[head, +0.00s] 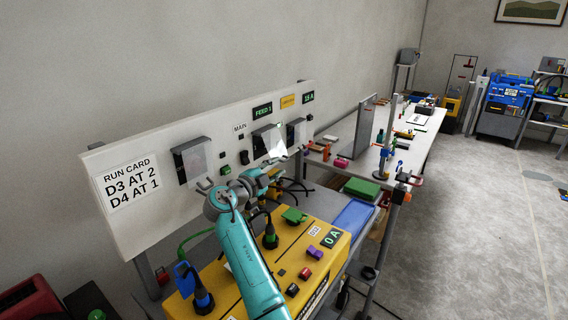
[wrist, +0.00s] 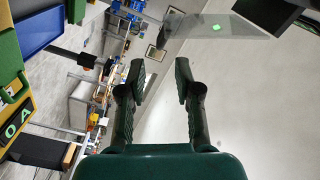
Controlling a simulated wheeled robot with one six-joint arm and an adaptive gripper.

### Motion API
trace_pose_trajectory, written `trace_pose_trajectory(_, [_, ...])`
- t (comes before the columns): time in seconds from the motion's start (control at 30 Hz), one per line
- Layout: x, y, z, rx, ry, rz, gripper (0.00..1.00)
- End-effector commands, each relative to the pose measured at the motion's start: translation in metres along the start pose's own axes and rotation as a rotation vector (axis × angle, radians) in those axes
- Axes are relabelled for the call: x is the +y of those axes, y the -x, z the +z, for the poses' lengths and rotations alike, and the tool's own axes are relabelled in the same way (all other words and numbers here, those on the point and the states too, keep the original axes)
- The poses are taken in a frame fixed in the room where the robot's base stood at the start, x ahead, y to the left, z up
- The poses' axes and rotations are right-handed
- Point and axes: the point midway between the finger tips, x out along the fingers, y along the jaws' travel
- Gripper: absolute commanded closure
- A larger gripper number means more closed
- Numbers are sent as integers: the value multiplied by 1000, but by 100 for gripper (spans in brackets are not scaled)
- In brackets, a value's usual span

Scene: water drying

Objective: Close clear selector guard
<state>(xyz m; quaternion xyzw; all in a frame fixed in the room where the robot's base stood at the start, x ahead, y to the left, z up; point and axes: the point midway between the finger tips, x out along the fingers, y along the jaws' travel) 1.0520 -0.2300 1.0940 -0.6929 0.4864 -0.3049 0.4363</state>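The board in the head view carries several dark selector boxes with clear covers: a left one (head: 192,160), a middle one (head: 266,141) and a right one (head: 296,132). A pale, see-through flap (head: 279,149) shows at the middle box; it looks like a clear guard standing out from the board. In the wrist view a translucent panel (wrist: 222,32) with a green spot lies beyond the fingertips, to the upper right. My gripper (wrist: 160,72) is open and empty, its fingers apart. In the head view my gripper (head: 284,168) is in front of the board, below the middle box; contact cannot be told.
A run card (head: 131,184) is on the board's left. A yellow unit (head: 328,262) with plugs and a "0 A" display stands below my arm. A blue tray (head: 353,216) lies to its right. A long workbench (head: 420,140) extends behind; grey floor is free at right.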

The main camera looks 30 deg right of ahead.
Motion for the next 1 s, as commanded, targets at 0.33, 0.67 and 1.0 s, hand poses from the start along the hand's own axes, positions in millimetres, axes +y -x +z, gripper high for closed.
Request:
trace_pose_trajectory(0.33, [1,48,1,-1,1,1,67])
trace_pose_trajectory(0.67, [1,53,0,0,1,1,67])
trace_pose_trajectory(1.0, [1,52,0,0,1,1,100])
